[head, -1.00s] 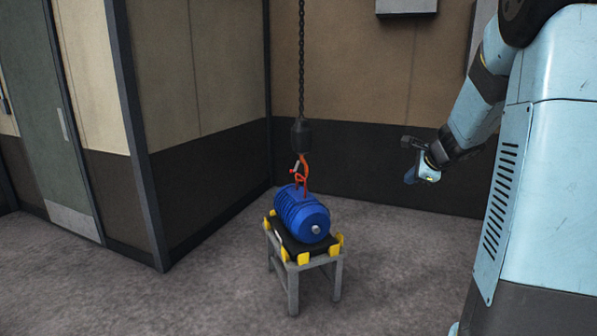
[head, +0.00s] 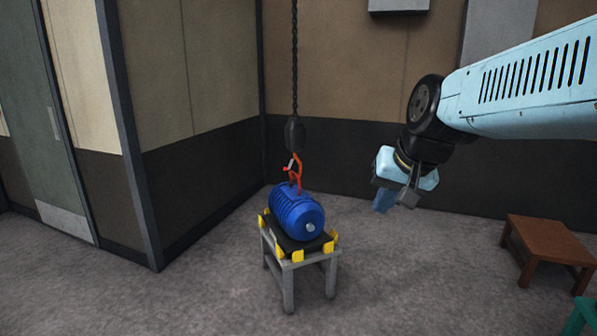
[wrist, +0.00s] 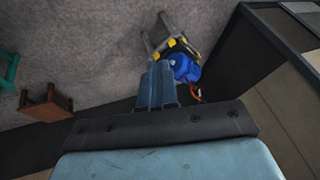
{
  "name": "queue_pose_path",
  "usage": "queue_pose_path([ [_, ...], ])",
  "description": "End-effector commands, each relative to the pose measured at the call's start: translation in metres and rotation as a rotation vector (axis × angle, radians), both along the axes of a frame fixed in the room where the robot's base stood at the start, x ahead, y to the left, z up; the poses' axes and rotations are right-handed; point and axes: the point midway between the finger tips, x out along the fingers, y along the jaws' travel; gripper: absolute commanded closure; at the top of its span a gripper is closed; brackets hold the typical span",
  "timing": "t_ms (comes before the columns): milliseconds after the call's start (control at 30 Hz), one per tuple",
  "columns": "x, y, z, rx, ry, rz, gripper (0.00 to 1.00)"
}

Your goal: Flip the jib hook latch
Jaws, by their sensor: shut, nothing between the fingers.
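The casting lies on a grey stand (head: 287,290) with yellow corner brackets (head: 331,240). A brown wooden table (head: 548,240) and part of a green stool (head: 582,315) are at right. Walls close in the back and left. Floor between stand and table is clear.

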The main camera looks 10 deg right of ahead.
Motion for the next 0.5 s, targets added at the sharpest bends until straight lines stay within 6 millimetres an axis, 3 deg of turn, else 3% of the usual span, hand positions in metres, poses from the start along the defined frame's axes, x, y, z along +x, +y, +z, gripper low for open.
queue_pose_path([
  [100, -0.03, 0.002, -0.003, -0.118, -0.006, 0.117, 1.0],
  [200, -0.047, 0.0, -0.005, -0.192, -0.008, 0.184, 1.0],
  [500, -0.061, -0.004, -0.008, -0.264, -0.005, 0.244, 1.0],
])
